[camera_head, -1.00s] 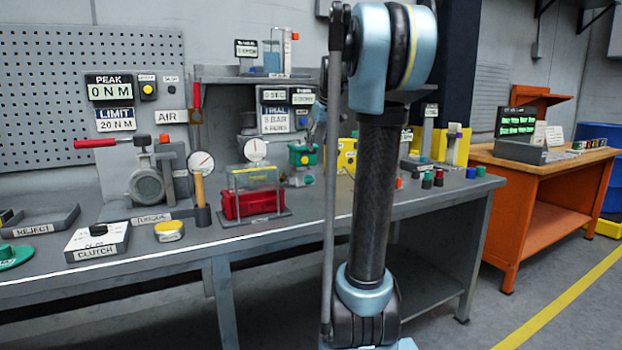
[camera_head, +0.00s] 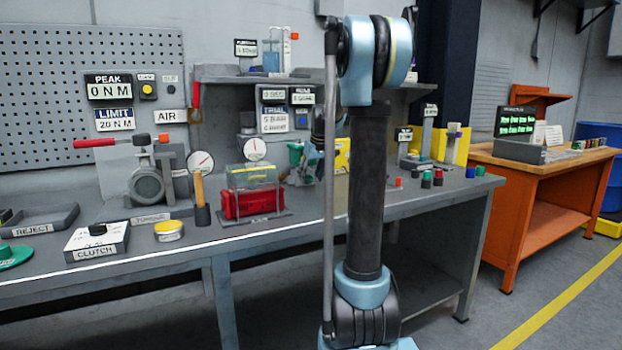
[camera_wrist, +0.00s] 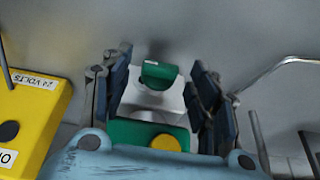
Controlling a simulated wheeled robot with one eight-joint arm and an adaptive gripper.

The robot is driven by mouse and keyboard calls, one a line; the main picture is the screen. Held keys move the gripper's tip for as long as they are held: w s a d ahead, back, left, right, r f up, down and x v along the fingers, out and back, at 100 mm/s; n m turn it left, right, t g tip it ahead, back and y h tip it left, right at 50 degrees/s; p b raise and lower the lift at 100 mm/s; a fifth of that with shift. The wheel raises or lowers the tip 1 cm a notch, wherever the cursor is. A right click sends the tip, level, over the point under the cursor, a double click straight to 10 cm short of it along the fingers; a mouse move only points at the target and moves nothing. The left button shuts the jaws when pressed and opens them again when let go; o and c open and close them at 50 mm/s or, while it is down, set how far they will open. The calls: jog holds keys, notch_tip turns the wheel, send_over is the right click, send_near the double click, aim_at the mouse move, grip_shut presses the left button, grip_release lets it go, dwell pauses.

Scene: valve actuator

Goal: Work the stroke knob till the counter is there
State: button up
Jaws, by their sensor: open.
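In the wrist view my gripper (camera_wrist: 160,66) is open, with its dark fingers on either side of a small green knob-like part (camera_wrist: 160,73). The fingers appear apart from it; its depth between them is hard to judge. Below it is a grey body and a green block with a round yellow button (camera_wrist: 165,143). In the head view the green device (camera_head: 296,152) stands on the bench, partly hidden by my arm. Several displays stand behind it, including a panel (camera_head: 274,118) with small, blurred text. I cannot tell which one is the stroke counter.
A yellow box (camera_wrist: 28,108) marked with volts is left of my gripper in the wrist view. A red part in a clear guard (camera_head: 253,202) and a gauge (camera_head: 255,148) stand left of the green device. Small coloured caps (camera_head: 438,177) lie to the right.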

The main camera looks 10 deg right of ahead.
jog(key=shift+w+f, duration=0.1)
jog(key=shift+f, duration=0.1)
jog(key=c, duration=1.1)
jog(key=shift+o, duration=0.2)
jog(key=shift+a, duration=0.1)
jog(key=h, duration=0.1)
jog(key=t+h, duration=0.1)
jog(key=h, duration=0.1)
jog(key=shift+a+f+n, duration=0.1)
jog(key=shift+a+n, duration=0.3)
jog(key=shift+s+a+f+n+t+h, duration=0.15)
jog(key=shift+t+h, duration=0.25)
jog(key=shift+h, duration=0.45)
jog(key=shift+s+a+f+n+t+h, duration=0.15)
jog(key=shift+a+n+t+h, duration=0.2)
jog(key=shift+h, duration=0.5)
jog(key=shift+d+r, duration=0.1)
jog(key=shift+d, duration=0.1)
